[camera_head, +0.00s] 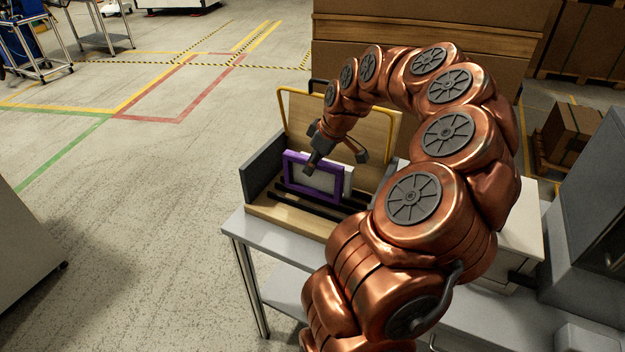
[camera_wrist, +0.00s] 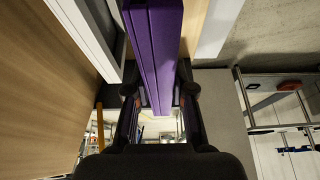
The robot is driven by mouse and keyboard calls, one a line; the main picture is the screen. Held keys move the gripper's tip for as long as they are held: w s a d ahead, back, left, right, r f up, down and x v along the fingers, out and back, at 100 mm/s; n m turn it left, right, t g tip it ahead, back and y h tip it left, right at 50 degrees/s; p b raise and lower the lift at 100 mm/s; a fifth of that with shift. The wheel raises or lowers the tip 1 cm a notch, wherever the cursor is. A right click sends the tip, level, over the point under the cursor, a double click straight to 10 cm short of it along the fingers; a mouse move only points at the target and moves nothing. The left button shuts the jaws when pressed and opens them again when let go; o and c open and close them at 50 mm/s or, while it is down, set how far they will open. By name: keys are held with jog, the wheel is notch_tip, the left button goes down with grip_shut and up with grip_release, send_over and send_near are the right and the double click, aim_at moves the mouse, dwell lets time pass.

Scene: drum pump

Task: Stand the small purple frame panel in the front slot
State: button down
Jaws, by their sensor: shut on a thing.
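The small purple frame panel (camera_head: 312,191) is upright at the rack, around a pale area, near the front dark rails. My gripper (camera_head: 315,158) is at its upper edge. In the wrist view the purple panel (camera_wrist: 155,45) runs between both fingers (camera_wrist: 160,98), and the gripper is shut on it. The rack (camera_head: 262,208) has a wooden base, a grey left end wall and dark slot rails. I cannot tell whether the panel's lower edge is down in the front slot or just above it.
A white panel (camera_head: 348,181) stands close behind the purple one. A larger yellow frame (camera_head: 281,108) stands at the back of the rack. The rack rests on a grey table (camera_head: 236,226). My arm hides the rack's right part. Open floor lies left.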

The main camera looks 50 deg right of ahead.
aim_at(309, 187)
jog(key=shift+f+p, duration=0.55)
jog(key=shift+f, duration=2.1)
jog(key=shift+f, duration=0.2)
jog(key=c, duration=1)
grip_release()
jog(key=shift+r, duration=0.1)
